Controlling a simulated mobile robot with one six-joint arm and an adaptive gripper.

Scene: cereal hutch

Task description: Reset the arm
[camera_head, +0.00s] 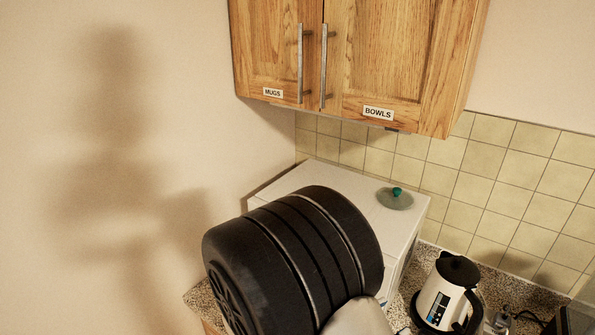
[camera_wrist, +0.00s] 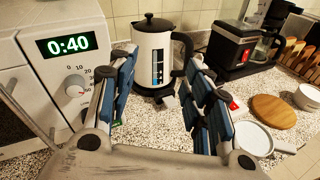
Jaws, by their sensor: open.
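My gripper (camera_wrist: 157,100) shows in the wrist view with its two blue-padded fingers spread apart and nothing between them. Beyond the fingers, a white and black kettle (camera_wrist: 153,52) stands on the granite counter. The gap between the fingers faces the kettle, and I see no contact. In the head view, my black arm covers the lower middle, and my gripper is hidden. The kettle (camera_head: 445,295) also shows there at the lower right.
A white microwave (camera_wrist: 68,75) reading 0:40 stands left of my gripper; a glass lid (camera_head: 395,198) lies on top. A coffee maker (camera_wrist: 235,45), round wooden board (camera_wrist: 273,111) and white pan (camera_wrist: 240,138) are on the right. Closed cabinets (camera_head: 375,60) labelled MUGS and BOWLS hang above.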

